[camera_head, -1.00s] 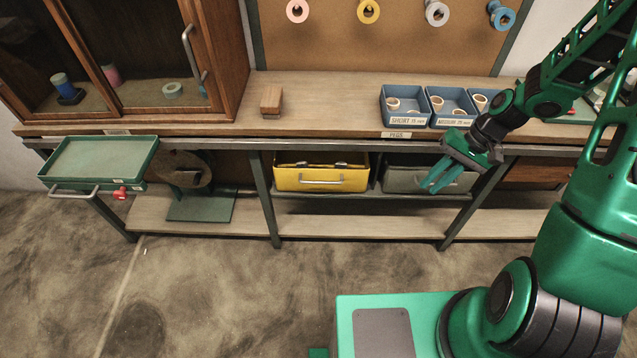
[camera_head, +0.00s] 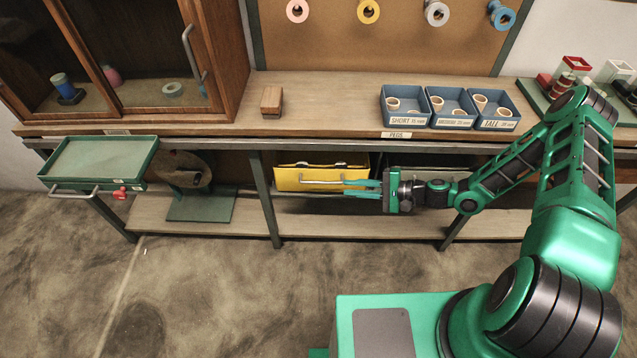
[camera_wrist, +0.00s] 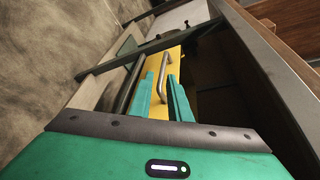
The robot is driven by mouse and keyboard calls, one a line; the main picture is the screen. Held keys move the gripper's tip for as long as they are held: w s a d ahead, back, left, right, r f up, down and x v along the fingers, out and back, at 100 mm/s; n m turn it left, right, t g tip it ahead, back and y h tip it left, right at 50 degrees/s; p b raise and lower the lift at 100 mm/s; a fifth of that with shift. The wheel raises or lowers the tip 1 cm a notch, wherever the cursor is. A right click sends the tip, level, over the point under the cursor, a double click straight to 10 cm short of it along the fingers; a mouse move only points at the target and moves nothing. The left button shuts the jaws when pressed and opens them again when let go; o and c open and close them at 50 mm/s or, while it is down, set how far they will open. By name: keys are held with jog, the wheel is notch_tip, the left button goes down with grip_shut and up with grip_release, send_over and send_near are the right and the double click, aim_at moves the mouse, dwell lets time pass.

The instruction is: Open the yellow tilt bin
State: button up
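The yellow tilt bin (camera_head: 300,173) sits on the upper shelf under the bench, with a metal bar handle (camera_head: 318,183) across its front. It looks closed. My gripper (camera_head: 346,188) is open at the bin's right front, fingers pointing left and one above the other, tips near the handle's right end. In the wrist view, the bin's yellow front (camera_wrist: 176,55) and the handle (camera_wrist: 166,72) lie ahead of my gripper (camera_wrist: 162,88). The handle's near end shows between the two fingers. I cannot tell whether they touch it.
A grey bin (camera_head: 440,175) sits right of the yellow bin, partly behind my arm. A green tray drawer (camera_head: 100,160) sticks out at left. The bench edge (camera_head: 330,144) runs above the bins.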

aim_at(325, 183)
jog(key=shift+m+t, duration=0.4)
jog(key=shift+m, duration=0.1)
jog(key=x, duration=1.1)
jog(key=shift+w+a, duration=0.3)
